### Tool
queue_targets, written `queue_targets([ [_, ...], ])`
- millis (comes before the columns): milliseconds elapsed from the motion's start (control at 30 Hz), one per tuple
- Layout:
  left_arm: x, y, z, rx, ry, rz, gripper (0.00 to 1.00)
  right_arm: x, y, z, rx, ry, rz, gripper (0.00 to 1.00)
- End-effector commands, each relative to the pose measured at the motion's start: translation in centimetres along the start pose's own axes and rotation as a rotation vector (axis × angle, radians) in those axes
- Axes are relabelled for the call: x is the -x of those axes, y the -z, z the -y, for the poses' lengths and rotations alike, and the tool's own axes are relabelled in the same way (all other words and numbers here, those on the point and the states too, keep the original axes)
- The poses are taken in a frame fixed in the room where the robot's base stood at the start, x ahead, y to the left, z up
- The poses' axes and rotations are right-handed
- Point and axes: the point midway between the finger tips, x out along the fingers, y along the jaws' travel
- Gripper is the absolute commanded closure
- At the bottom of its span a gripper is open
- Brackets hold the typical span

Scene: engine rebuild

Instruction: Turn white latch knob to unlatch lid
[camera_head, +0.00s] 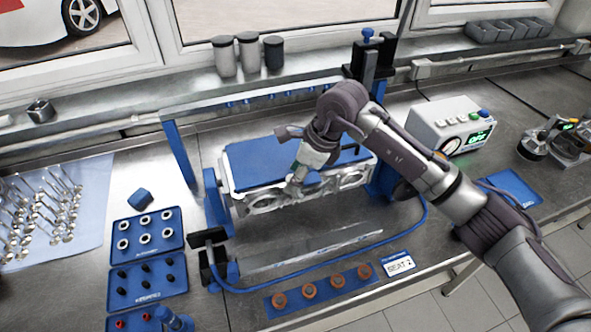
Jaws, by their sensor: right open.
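My right gripper (297,186) reaches in from the right and points down at the front edge of a metal engine part with a flat blue cover (258,160). The gripper is open, and its fingers are small and partly blend with the metal behind them. I cannot make out a white latch knob; the gripper and wrist hide part of the cover and the front face. I cannot tell whether the fingers touch the part. The cover lies flat on top of the part. My left gripper is not in view.
A blue clamping frame (180,152) stands around the part. A white control box (450,127) with a green display is at the right. Blue trays (147,235) with small parts are at the left. A blue strip with several copper-coloured pieces (309,291) lies in front.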

Motion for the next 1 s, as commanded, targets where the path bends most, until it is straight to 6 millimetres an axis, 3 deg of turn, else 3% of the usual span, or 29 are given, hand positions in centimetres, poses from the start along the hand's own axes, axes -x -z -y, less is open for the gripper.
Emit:
queue_targets([
  [233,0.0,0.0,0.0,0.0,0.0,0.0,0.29,-0.1,0.0,0.0,0.0,0.0,0.0,0.45],
  [567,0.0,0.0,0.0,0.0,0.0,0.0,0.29,-0.1,0.0,0.0,0.0,0.0,0.0,1.0],
  [667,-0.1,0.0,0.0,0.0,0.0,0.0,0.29,-0.1,0.0,0.0,-0.003,0.002,0.0,1.0],
  [1000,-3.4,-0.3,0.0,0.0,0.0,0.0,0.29,-0.3,0.1,-0.1,-0.209,0.091,0.001,1.0],
])
